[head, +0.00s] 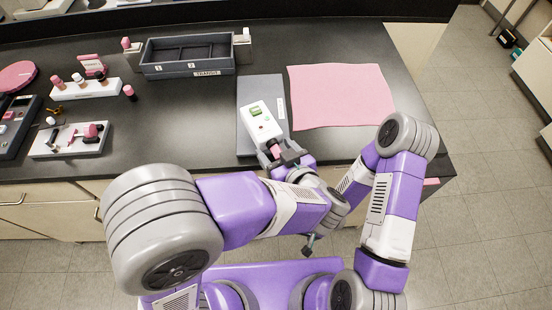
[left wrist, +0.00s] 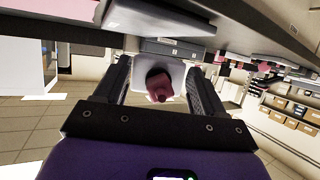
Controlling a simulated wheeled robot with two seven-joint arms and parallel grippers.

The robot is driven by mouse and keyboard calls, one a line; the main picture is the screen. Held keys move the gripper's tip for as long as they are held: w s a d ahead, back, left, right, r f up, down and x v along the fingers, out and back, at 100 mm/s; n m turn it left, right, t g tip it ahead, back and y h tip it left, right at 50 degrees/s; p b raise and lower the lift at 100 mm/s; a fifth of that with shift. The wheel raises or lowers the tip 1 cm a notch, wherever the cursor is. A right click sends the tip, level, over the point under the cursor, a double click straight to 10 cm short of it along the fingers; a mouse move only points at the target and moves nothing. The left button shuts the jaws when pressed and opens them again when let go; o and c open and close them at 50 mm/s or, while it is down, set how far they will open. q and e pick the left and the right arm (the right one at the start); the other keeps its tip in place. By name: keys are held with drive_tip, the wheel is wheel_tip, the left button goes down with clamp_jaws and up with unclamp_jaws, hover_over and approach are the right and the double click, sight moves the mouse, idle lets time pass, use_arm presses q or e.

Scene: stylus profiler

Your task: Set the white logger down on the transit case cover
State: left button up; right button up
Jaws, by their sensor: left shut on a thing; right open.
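The white logger (head: 262,125), with a green display and a pink grip (head: 274,150), appears over the grey transit case cover (head: 245,142) in the head view. I cannot tell whether it touches the cover. My left gripper (head: 284,158) is shut on the logger's pink end at the near side. In the left wrist view, the pink grip (left wrist: 158,88) sits between the fingers, with the logger's white body (left wrist: 178,70) behind it. My right gripper (head: 310,245) is low in front of the bench, mostly hidden by my arms; it holds nothing that I can see.
The grey transit case (head: 190,72) stands behind and left of the cover. A pink cloth (head: 340,96) lies to its right. Small pink-capped items and a white tray (head: 70,140) are at left. The dark bench top (head: 190,125) is clear left of the cover.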

use_arm(q)
wheel_tip(320, 180, down, 4)
drive_tip(key=shift+f+b, duration=0.1)
drive_tip(key=shift+b, duration=0.75)
drive_tip(key=shift+f, duration=0.15)
drive_tip(key=o, duration=1.2)
drive_tip(key=shift+c, duration=0.2)
